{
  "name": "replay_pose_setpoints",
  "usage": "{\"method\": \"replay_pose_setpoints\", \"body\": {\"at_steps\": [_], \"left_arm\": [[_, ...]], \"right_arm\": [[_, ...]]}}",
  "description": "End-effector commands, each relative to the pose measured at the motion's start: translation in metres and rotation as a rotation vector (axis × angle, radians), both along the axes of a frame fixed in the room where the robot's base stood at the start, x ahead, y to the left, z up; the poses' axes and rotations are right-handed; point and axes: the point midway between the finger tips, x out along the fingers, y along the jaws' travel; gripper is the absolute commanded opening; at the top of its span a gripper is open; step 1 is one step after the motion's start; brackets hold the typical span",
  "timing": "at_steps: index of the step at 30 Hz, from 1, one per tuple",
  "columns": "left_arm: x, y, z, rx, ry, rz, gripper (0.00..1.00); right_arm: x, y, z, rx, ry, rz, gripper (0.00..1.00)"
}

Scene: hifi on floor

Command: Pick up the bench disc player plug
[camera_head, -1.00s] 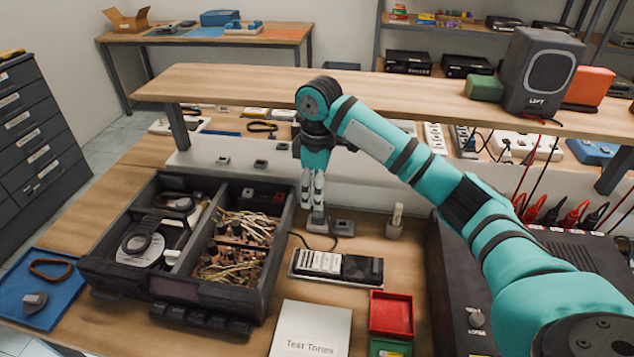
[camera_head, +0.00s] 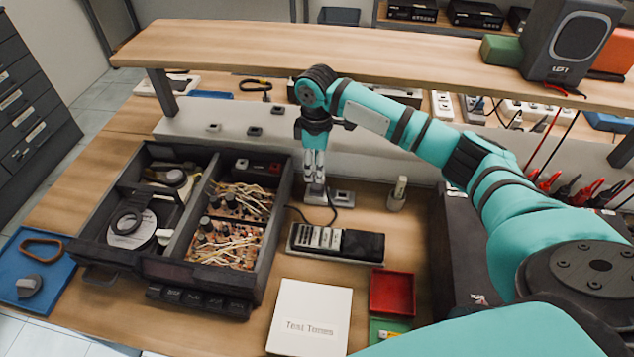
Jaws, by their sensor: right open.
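A dark cable (camera_head: 300,213) runs from near the plug to the left, toward the opened black disc player (camera_head: 270,262), which holds a disc and a board with loose wires. The fingers hide the plug's upper part. A second small grey block (camera_head: 342,198) sits just to the right of the plug. My left gripper is out of view.
A raised wooden shelf (camera_head: 330,55) spans the bench behind the gripper. A small pale bottle (camera_head: 397,193) stands to the right.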

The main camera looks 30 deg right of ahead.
Motion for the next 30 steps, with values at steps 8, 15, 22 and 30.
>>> {"method": "replay_pose_setpoints", "body": {"at_steps": [8, 15, 22, 30], "left_arm": [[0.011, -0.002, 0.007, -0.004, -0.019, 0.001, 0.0], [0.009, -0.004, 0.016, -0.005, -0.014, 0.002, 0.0], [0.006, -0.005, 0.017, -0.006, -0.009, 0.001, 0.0], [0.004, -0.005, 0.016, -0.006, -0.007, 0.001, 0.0]], "right_arm": [[0.0, 0.0, -0.021, 0.0, 0.002, 0.0, 0.46], [0.002, -0.002, -0.056, -0.001, 0.002, 0.001, 0.46], [0.002, -0.002, -0.066, 0.0, -0.001, 0.002, 0.46], [0.002, -0.002, -0.066, -0.001, -0.001, 0.001, 0.27]]}}
